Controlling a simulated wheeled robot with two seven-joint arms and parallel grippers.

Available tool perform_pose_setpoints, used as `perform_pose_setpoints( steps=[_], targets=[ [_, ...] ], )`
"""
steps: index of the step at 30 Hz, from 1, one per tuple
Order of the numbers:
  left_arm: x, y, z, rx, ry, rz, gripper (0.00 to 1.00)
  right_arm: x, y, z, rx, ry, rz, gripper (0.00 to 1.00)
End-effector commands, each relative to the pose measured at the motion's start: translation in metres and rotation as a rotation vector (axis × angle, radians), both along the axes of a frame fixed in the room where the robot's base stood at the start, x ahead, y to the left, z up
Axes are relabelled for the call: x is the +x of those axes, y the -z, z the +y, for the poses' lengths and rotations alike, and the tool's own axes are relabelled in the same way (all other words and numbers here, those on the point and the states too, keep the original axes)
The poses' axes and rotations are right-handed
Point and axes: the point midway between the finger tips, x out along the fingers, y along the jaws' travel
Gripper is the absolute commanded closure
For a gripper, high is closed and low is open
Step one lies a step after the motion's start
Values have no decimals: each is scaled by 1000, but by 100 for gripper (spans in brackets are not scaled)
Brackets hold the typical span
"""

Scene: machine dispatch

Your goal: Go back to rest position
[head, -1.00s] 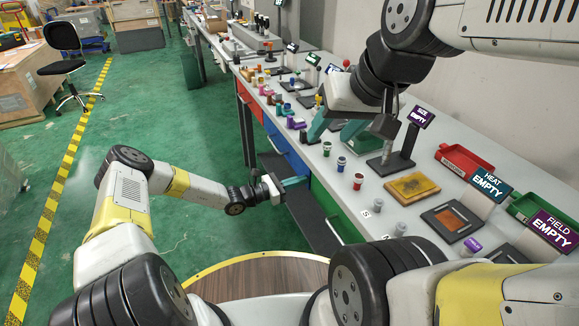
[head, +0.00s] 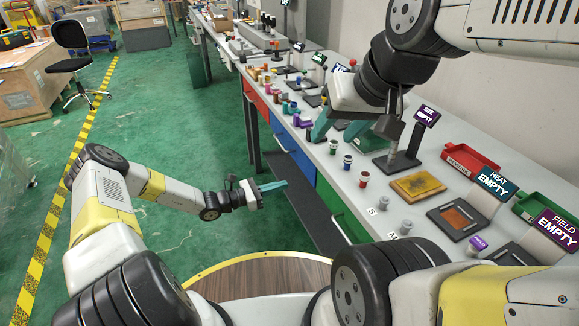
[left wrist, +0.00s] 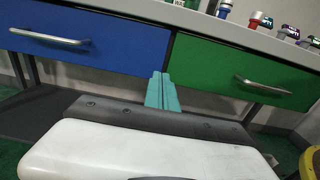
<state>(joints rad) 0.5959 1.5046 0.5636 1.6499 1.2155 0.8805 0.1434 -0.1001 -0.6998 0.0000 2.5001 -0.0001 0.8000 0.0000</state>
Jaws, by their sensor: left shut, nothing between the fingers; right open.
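My left gripper (head: 273,186) has shut teal fingers with nothing between them. It hangs over the green floor beside the bench, in front of the drawers. In the left wrist view its fingers (left wrist: 161,92) show pressed together before a blue drawer (left wrist: 95,45) and a green drawer (left wrist: 240,72). My right gripper (head: 338,128) is over the bench top, with its teal fingers apart. No object shows between them, though the arm hides part of that area.
The long bench (head: 352,216) carries several small coloured parts, a sign stand (head: 398,160), a yellow block (head: 418,186), a red tray (head: 470,162) and a green tray (head: 545,212). A black chair (head: 70,62) stands far left. The floor between is clear.

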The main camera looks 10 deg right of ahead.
Motion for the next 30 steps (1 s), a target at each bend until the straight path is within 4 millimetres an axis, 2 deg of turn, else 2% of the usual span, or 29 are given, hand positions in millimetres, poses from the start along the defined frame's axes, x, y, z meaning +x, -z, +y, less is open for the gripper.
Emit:
perform_pose_setpoints(
  steps=[1, 6, 12, 15, 20, 30],
  targets=[
    [-2, 0, 10, 0, -2, -1, 100, 0, 0, 0, 0, 0, 0, 52],
    [-8, 0, 29, 0, -1, 0, 100, 0, 0, 0, 0, 0, 0, 52],
    [-11, -1, 35, 2, 4, -4, 100, 0, 0, 0, 0, 0, 0, 52],
    [-13, -9, 36, 31, 33, -31, 100, 0, 0, 0, 0, 0, 0, 52],
    [-26, -44, 39, 167, 163, -161, 100, 0, 0, 0, 0, 0, 0, 52],
    [-75, -139, 64, 559, 509, -522, 100, 0, 0, 0, 0, 0, 0, 52]
  ],
)
